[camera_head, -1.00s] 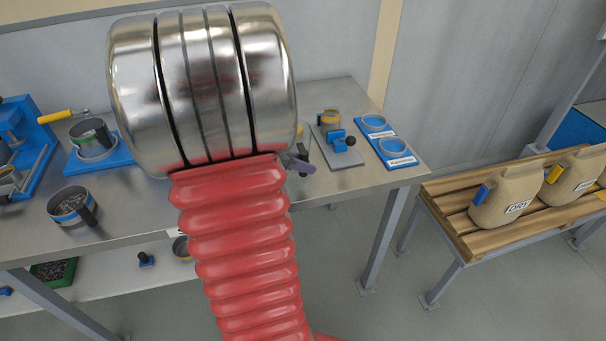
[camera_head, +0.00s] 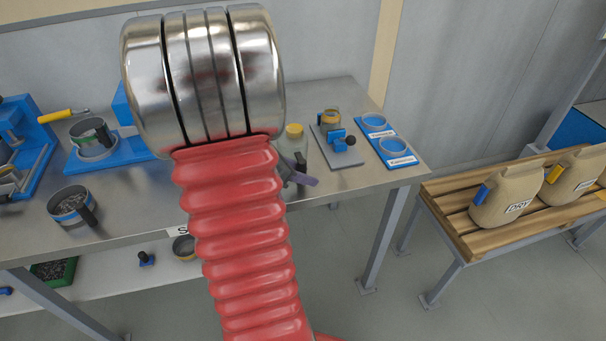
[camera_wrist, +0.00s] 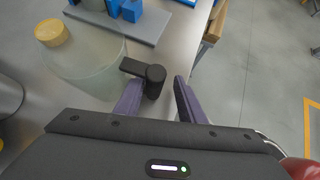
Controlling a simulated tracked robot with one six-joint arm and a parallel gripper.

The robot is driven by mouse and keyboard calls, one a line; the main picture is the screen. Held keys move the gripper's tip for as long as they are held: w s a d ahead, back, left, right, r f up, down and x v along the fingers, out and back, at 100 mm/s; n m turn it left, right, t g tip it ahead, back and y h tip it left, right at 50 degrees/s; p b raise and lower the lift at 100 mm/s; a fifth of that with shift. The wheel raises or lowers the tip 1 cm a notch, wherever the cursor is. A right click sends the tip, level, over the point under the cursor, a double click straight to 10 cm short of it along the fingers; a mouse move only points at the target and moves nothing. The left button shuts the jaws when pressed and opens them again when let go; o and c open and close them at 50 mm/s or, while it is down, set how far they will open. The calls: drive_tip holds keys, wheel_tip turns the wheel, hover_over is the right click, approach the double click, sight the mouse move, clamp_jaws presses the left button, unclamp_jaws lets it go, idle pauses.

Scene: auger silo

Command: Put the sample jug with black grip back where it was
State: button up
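The sample jug (camera_head: 291,146) is pale and translucent with a yellow cap. It stands upright on the metal bench, partly behind my arm in the head view. In the wrist view the jug (camera_wrist: 88,65) is at upper left, its black grip (camera_wrist: 154,76) pointing towards my gripper. My gripper (camera_wrist: 158,98) has purple fingers spread apart. The grip's end lies between them, near the left finger, with a clear gap to the right finger. I cannot tell if the left finger touches it. In the head view, my purple fingertips (camera_head: 301,180) show at the grip's near side.
A grey plate with a blue clamp (camera_head: 337,137) and a blue double-ring holder (camera_head: 394,150) stand right of the jug. A dark-handled cup (camera_head: 72,206) is at left. A slatted bench with sacks (camera_head: 508,196) is at right. Bare bench lies around the jug.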

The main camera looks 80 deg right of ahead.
drive_tip(key=shift+r, duration=0.15)
drive_tip(key=v, duration=1.2)
drive_tip(key=shift+w, duration=0.15)
idle(0.7)
drive_tip(key=w+a+r+m+t+y, duration=0.1)
drive_tip(key=w+a+m+t, duration=0.3)
drive_tip(key=a, duration=0.6)
drive_tip(key=w+a+r+m+t+y, duration=0.1)
drive_tip(key=w+a+r+t, duration=0.1)
drive_tip(key=w+a, duration=0.6)
drive_tip(key=a+r+m+t+y, duration=0.1)
drive_tip(key=a+m+t+y, duration=0.1)
drive_tip(key=a, duration=0.9)
drive_tip(key=a+r+m+t+y, duration=0.2)
drive_tip(key=a+t, duration=0.1)
drive_tip(key=a, duration=0.9)
drive_tip(key=shift+w+a+t+y, duration=0.15)
drive_tip(key=shift+w+t+y, duration=0.2)
drive_tip(key=shift+t+y, duration=0.05)
drive_tip(key=shift+r, duration=0.1)
drive_tip(key=shift+c, duration=0.7)
